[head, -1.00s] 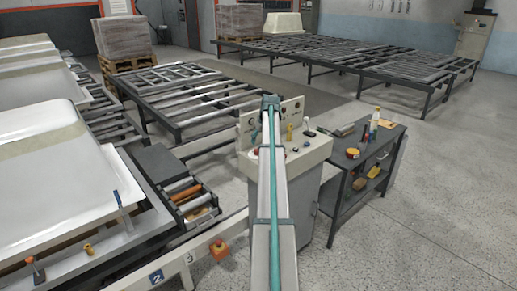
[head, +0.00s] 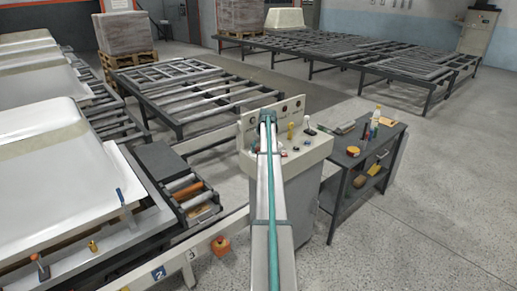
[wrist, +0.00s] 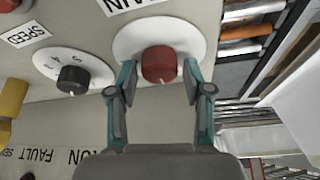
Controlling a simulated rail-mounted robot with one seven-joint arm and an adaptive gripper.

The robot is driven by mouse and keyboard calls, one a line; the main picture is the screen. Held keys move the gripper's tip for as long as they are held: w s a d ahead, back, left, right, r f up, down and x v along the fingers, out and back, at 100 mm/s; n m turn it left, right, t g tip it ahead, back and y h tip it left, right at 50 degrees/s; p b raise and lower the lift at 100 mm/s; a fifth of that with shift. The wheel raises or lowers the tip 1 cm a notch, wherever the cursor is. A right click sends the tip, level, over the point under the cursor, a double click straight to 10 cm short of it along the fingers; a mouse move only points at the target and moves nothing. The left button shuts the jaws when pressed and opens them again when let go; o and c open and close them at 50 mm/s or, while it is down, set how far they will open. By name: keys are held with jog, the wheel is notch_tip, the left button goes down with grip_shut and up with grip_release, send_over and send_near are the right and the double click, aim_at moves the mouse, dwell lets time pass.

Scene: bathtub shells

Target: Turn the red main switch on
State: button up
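The red main switch (wrist: 159,64) is a round knob on a white disc, below an upside-down label ending in "AIN" in the wrist view. A small pale mark shows at its lower edge. My gripper (wrist: 159,70) has one teal finger on each side of the knob, with a narrow gap visible on both sides; it looks open around it. In the head view my gripper (head: 268,117) is at the control console (head: 312,152), and my arm hides the switch there.
A black numbered speed knob (wrist: 73,79) sits left of the switch, with a yellow part (wrist: 12,98) farther left. In the head view a dark side table (head: 368,150) with bottles stands right of the console. Roller conveyors lie behind and left.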

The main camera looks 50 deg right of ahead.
jog(key=c, duration=0.8)
jog(key=shift+o, duration=0.3)
jog(key=shift+m, duration=0.3)
jog(key=m+g+h+b, duration=0.1)
jog(key=m+b, duration=0.1)
jog(key=m, duration=0.1)
jog(key=shift+a+f, duration=0.1)
jog(key=shift+f, duration=0.05)
jog(key=m+g+b, duration=0.1)
jog(key=m, duration=0.2)
jog(key=m+h+b, duration=0.1)
jog(key=m, duration=0.1)
jog(key=shift+w+m+g, duration=0.15)
jog(key=shift+m+g, duration=0.25)
jog(key=m+g+b, duration=0.1)
jog(key=m, duration=0.1)
jog(key=m+b, duration=0.1)
jog(key=m, duration=0.1)
jog(key=shift+g+h, duration=0.3)
jog(key=shift+g, duration=0.1)
jog(key=m+g+b, duration=0.1)
jog(key=m, duration=0.3)
jog(key=shift+m+g, duration=0.3)
jog(key=shift+m, duration=0.1)
